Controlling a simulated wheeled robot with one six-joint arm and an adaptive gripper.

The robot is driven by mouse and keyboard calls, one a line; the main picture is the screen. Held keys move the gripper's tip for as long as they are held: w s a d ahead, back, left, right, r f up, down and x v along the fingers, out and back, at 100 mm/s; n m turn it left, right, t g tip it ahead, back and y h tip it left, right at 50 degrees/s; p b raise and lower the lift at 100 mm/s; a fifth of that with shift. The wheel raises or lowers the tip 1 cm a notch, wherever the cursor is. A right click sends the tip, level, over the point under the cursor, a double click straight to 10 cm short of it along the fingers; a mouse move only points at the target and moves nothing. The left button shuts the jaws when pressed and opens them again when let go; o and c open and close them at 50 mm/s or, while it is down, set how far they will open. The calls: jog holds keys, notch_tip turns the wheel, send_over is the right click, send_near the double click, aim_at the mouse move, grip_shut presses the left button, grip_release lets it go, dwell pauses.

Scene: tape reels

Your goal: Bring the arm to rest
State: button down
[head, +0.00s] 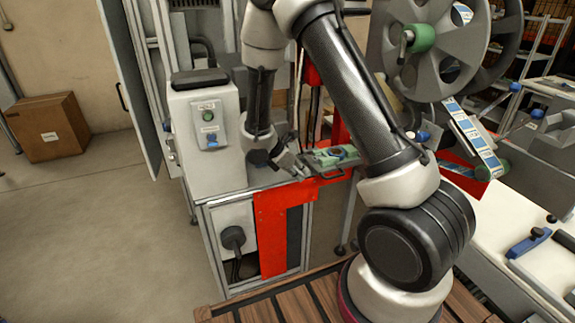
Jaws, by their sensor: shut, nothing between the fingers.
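My arm reaches up from the lower right, bends at the top and hangs down at the centre of the head view. My gripper (291,163) is at its lower end, small in the picture, shut and empty. I cannot tell whether the fingertips touch anything. The upper arm hides part of the machine behind it.
A grey control box (208,135) stands close left of my gripper. A large grey reel (424,45) with printed tape (470,138) is at right. A cardboard box (47,127) sits far left; the floor between is clear.

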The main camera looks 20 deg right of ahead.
jog(key=v, duration=0.7)
jog(key=s+d+r+m+t+y, duration=0.2)
jog(key=s+d+r+m+y, duration=0.1)
jog(key=s+r+m, duration=0.6)
jog(key=s+d+r+m+t+y, duration=0.2)
jog(key=s+d+r+m+y, duration=0.2)
jog(key=s+r+m, duration=0.5)
jog(key=s+r, duration=0.5)
jog(key=s, duration=0.3)
jog(key=shift+r+y, duration=0.25)
jog(key=shift+y, duration=0.05)
